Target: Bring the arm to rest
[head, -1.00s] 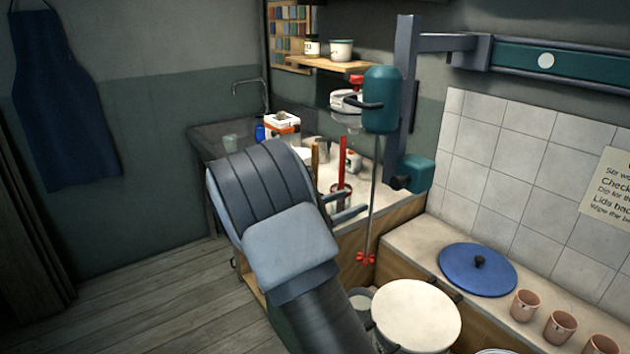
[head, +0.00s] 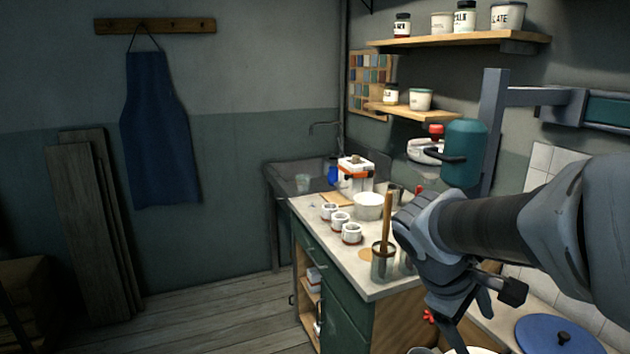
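My arm reaches in from the right edge in the head view and bends down at the wrist. My gripper (head: 472,303) hangs at its end, over the front corner of the worktop and the gap beside it. The fingers are dark and partly overlapped by the wrist, so I cannot tell how far apart they are. I see nothing held in it.
The worktop (head: 335,237) holds several red-based white cups, a white bowl (head: 368,206) and a jar with a wooden tool (head: 384,262).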

